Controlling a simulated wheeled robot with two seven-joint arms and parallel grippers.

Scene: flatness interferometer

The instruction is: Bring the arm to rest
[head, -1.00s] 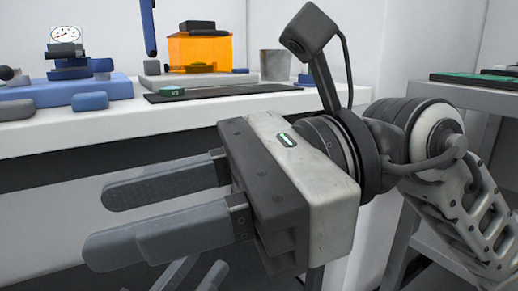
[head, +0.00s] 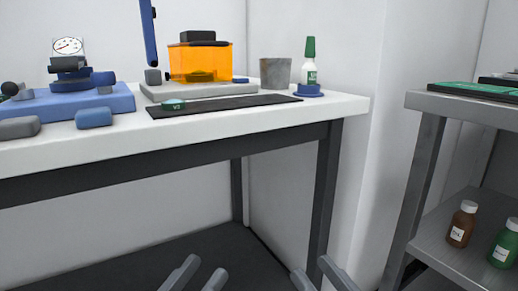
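My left gripper (head: 207,266) shows at the bottom edge in the head view, low in front of the bench. Only its two finger ends show; they are apart with nothing between them. My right gripper (head: 311,265) is at the bottom edge to the right of it, also with only its finger ends in view, apart and empty. Both are well below the bench top and touch nothing that I can see. The arms themselves are out of view.
The white bench (head: 230,118) holds a dial gauge (head: 68,46) on a blue base, an orange box (head: 200,62), a grey cup (head: 275,73) and a green-capped bottle (head: 310,72). A grey shelf unit (head: 460,107) stands right, with brown (head: 461,226) and green (head: 502,245) bottles.

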